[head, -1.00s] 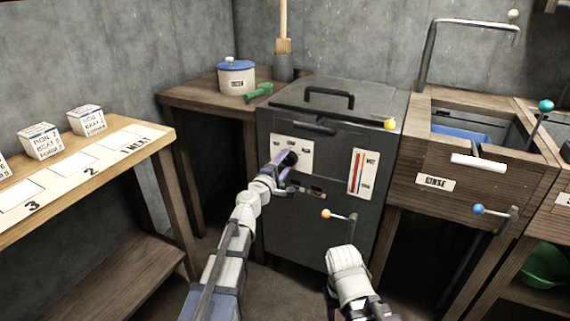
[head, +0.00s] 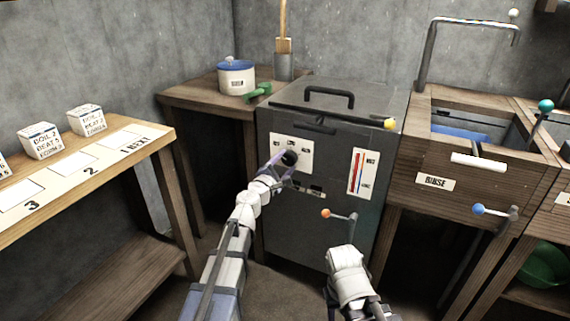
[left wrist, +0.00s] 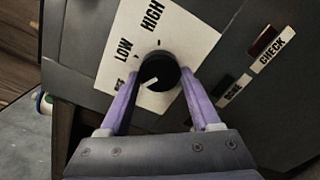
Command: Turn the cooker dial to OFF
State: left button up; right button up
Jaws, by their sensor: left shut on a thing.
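The cooker (head: 325,215) is a dark metal box with a lid. Its black dial (left wrist: 160,70) sits on a white label plate (left wrist: 112,65) marked OFF, LOW and HIGH. The dial's white pointer line slants down-left in the left wrist view, toward the OFF side. My left gripper (left wrist: 160,82) has its purple fingers on both sides of the dial, shut on it. In the head view the dial (head: 290,157) shows just beyond this gripper. My right arm's white wrist (head: 347,270) is low in front of the cooker; its fingers cannot be made out.
An orange-knobbed lever (head: 327,213) and a red-and-blue gauge (head: 362,173) are on the cooker front, right of the dial. CHECK (left wrist: 273,52) is printed near it. The RINSE basin (head: 478,190) stands right. A shelf with white boxes (head: 86,120) stands left.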

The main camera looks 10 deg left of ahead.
pick_arm(q)
jog(key=o, duration=1.4)
jog(key=shift+c, duration=0.2)
jog(key=v, duration=0.8)
